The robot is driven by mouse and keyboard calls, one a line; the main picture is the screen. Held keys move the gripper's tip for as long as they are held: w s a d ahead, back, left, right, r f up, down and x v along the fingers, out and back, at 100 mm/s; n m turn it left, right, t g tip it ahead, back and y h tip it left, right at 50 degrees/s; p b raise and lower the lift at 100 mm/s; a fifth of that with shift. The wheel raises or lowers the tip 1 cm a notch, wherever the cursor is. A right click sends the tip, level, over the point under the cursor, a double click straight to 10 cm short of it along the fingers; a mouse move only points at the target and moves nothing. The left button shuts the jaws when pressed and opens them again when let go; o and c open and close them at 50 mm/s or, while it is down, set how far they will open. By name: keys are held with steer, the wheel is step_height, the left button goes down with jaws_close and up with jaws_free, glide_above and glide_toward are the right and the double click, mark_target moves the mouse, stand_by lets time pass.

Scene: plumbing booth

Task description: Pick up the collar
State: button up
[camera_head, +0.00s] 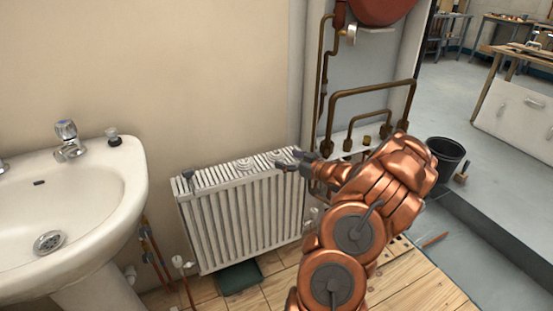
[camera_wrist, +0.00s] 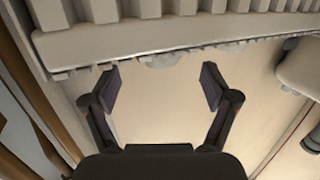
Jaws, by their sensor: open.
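My gripper (camera_head: 292,160) is at the end of my copper-coloured arm, over the right end of the radiator's top. In the wrist view its two dark fingers (camera_wrist: 162,88) stand wide apart with nothing between them but the pale wall behind. I cannot make out a collar for certain in either view. A small brass-coloured piece (camera_head: 367,141) sits on the white ledge among the pipes, to the right of my gripper; it is too small to tell what it is.
A white radiator (camera_head: 240,220) stands against the wall below my gripper; its edge also crosses the top of the wrist view (camera_wrist: 160,35). A white sink (camera_head: 110,200) is at left. Copper pipes (camera_head: 372,88) rise behind my arm. A black bucket (camera_head: 446,153) stands at right.

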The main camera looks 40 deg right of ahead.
mark_target(280, 155)
steer(key=shift+w+a+f+b, duration=0.1)
steer(key=shift+w+b, duration=0.2)
steer(key=shift+w, duration=1.05)
steer(key=shift+w+a+f+b, duration=0.1)
steer(key=shift+w+b, duration=0.2)
steer(key=shift+w, duration=1.05)
steer(key=shift+c, duration=0.2)
steer(key=c, duration=1)
steer(key=shift+r, duration=0.1)
steer(key=shift+r, duration=0.6)
step_height(280, 155, up, 3)
steer(key=shift+f+p, duration=0.1)
steer(key=shift+p, duration=0.55)
steer(key=s+d, duration=0.2)
steer(key=s, duration=0.2)
steer(key=s+d+p, duration=0.1)
steer(key=s+d, duration=0.2)
steer(key=s, duration=0.2)
steer(key=s+d+r+p, duration=0.1)
steer(key=s+d, duration=0.2)
steer(key=s, duration=0.1)
steer(key=shift+s+d, duration=0.15)
steer(key=shift+s, duration=0.2)
